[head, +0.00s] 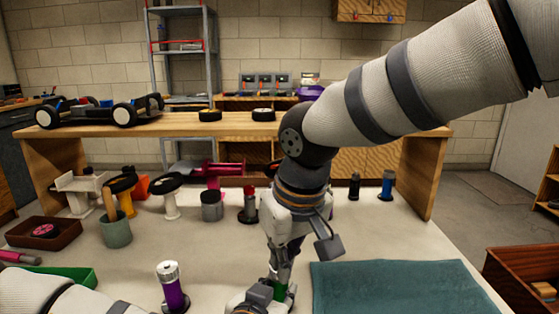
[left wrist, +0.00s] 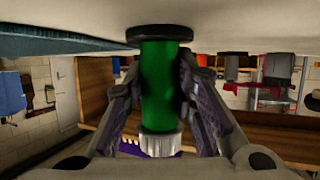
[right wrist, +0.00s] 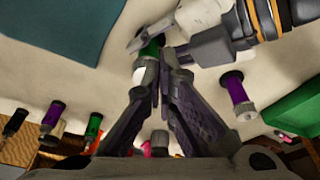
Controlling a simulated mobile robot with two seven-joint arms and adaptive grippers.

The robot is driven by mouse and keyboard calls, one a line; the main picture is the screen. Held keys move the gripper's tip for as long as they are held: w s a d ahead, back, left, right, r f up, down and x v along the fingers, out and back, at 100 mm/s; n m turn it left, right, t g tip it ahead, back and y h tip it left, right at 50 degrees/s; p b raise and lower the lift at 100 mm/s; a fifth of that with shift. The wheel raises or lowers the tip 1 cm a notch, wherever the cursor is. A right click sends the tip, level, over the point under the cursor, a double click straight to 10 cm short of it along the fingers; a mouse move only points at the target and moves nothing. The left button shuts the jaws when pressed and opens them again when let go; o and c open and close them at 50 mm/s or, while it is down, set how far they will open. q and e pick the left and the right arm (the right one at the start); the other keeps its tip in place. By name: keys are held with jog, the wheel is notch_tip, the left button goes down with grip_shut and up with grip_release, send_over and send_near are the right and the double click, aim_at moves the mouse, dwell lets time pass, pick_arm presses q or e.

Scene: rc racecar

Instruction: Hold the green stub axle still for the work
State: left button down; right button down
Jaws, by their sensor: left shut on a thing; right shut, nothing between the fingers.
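The green stub axle (left wrist: 160,85) has a wide black base flange and a silver ribbed end cap. In the left wrist view my left gripper (left wrist: 160,100) is shut on its green body, one finger on each side, with the flange at the table surface. In the head view only a sliver of the green axle (head: 283,288) shows between my left gripper (head: 260,296) and my right gripper (head: 279,272). In the right wrist view my right gripper (right wrist: 161,60) is shut and empty, its tips close beside the axle's cap; I cannot tell if they touch.
A teal mat (head: 390,290) lies at right. A purple stub axle (head: 173,290) stands at front left, near a green tray (head: 65,274). A grey-green cup (head: 116,230) and several stands are behind. A wooden shelf (head: 250,125) carries a car chassis (head: 95,112).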

jog(key=v, duration=0.2)
jog(key=shift+w+a+r, duration=0.1)
jog(key=shift+w+r, duration=0.1)
jog(key=shift+r, duration=0.2)
notch_tip(320, 180, down, 6)
jog(key=w+d, duration=0.2)
jog(key=shift+d, duration=0.25)
jog(key=shift+f, duration=0.1)
dwell(0.5)
jog(key=shift+s+a, duration=0.15)
jog(key=shift+a, duration=0.05)
